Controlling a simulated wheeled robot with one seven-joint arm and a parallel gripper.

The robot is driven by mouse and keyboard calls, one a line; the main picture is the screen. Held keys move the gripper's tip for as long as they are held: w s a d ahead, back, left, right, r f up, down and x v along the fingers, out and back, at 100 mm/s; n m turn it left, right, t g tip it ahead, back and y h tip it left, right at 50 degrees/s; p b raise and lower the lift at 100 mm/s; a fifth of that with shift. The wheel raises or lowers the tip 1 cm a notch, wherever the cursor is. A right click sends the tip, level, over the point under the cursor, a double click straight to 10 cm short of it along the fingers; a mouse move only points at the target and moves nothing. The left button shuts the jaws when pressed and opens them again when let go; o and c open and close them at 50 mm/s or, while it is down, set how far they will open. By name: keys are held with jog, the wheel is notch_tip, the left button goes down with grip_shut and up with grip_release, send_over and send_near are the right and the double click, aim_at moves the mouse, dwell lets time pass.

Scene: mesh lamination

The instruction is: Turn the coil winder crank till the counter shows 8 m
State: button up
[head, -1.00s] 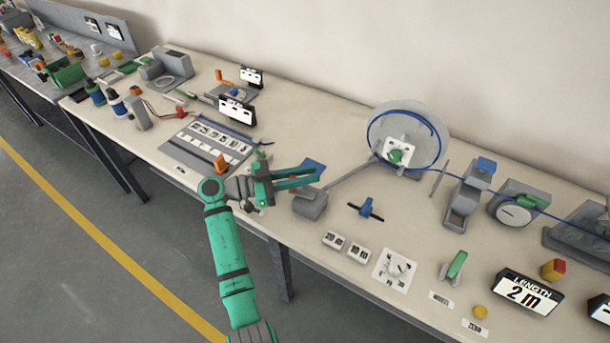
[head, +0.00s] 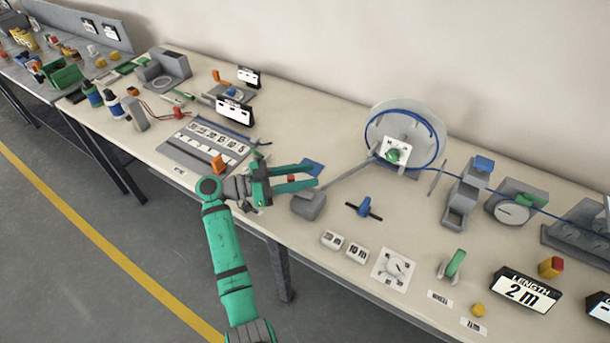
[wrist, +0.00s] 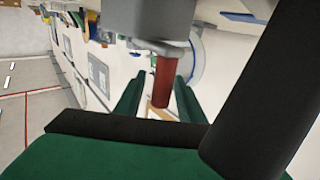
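The coil winder has a pale disc (head: 376,128) with blue cable around it and a green hub (head: 393,156). A long grey crank arm (head: 347,174) runs from the hub down left to a grey block (head: 308,205). My gripper (head: 305,178) is beside that block, fingers apart. In the wrist view a dark red handle (wrist: 162,82) hangs below a grey block (wrist: 150,18), between my green fingers (wrist: 160,100), with gaps visible beside it. In the head view the handle is mostly hidden by the fingers. The length counter (head: 526,291) reads 2 m.
A blue-handled part (head: 364,207), white number blocks (head: 345,244), a dial plate (head: 394,268) and a green lever (head: 455,263) stand right of my gripper. A grey guide (head: 462,200) and round gauge (head: 512,212) follow the cable. A sorting board (head: 205,146) lies left.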

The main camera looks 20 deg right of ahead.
jog(key=w+a, duration=0.1)
jog(key=a, duration=0.9)
jog(key=shift+w+a, duration=0.25)
jog(key=shift+d, duration=0.1)
